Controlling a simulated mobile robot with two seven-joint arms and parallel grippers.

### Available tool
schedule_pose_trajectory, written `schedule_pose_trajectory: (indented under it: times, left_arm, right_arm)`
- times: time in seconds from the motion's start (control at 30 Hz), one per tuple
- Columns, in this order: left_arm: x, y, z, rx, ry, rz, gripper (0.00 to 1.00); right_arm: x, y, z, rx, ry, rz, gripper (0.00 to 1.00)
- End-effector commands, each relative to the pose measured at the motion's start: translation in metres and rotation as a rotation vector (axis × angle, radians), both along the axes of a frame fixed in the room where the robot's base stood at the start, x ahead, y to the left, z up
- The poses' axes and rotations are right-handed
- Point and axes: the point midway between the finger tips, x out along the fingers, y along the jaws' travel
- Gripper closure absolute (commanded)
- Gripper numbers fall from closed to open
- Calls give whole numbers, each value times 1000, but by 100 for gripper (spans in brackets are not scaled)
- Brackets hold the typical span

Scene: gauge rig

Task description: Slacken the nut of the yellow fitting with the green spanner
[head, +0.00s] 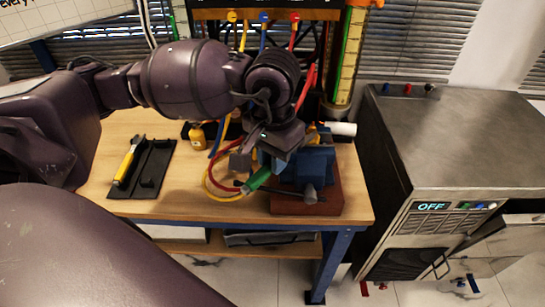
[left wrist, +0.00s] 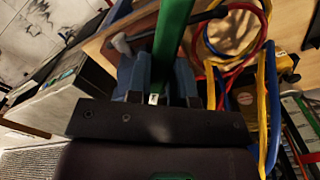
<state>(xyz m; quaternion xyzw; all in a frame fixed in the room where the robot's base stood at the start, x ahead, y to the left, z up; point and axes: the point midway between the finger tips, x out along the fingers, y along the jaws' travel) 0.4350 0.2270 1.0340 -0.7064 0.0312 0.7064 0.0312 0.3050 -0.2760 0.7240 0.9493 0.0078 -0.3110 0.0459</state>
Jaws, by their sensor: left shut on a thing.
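The green spanner (head: 259,178) is in my left gripper (head: 264,163), above the front right of the bench, just left of the blue vise (head: 318,163). In the left wrist view the green spanner (left wrist: 174,42) runs up and away from my left gripper (left wrist: 160,97), which is shut on it. The spanner's working end is not clear. A yellow connector (head: 232,17) with a yellow hose is on the rig at the back, beside a blue and a red one. I cannot make out its nut. The spanner is well apart from it. My right gripper is not in view.
A yellow-handled tool (head: 126,166) lies on a black tray (head: 152,181) at the left of the bench (head: 190,205). Red and yellow hoses (head: 216,181) loop beside the vise's wooden block (head: 318,201). A metal cabinet (head: 455,140) stands right, its display reading OFF.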

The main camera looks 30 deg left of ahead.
Motion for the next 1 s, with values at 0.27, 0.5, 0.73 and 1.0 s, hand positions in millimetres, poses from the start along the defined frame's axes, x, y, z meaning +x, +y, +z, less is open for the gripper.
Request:
schedule_pose_trajectory:
  times: [0.27,0.5,0.73,1.0]
  left_arm:
    - [0,0,0,0,-1,0,100]
    - [0,0,-1,0,1,0,100]
    - [0,0,0,0,0,1,100]
    - [0,0,0,0,0,0,100]
  right_arm:
    - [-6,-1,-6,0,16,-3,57]
    - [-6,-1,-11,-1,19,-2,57]
    - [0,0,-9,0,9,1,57]
    - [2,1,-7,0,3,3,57]
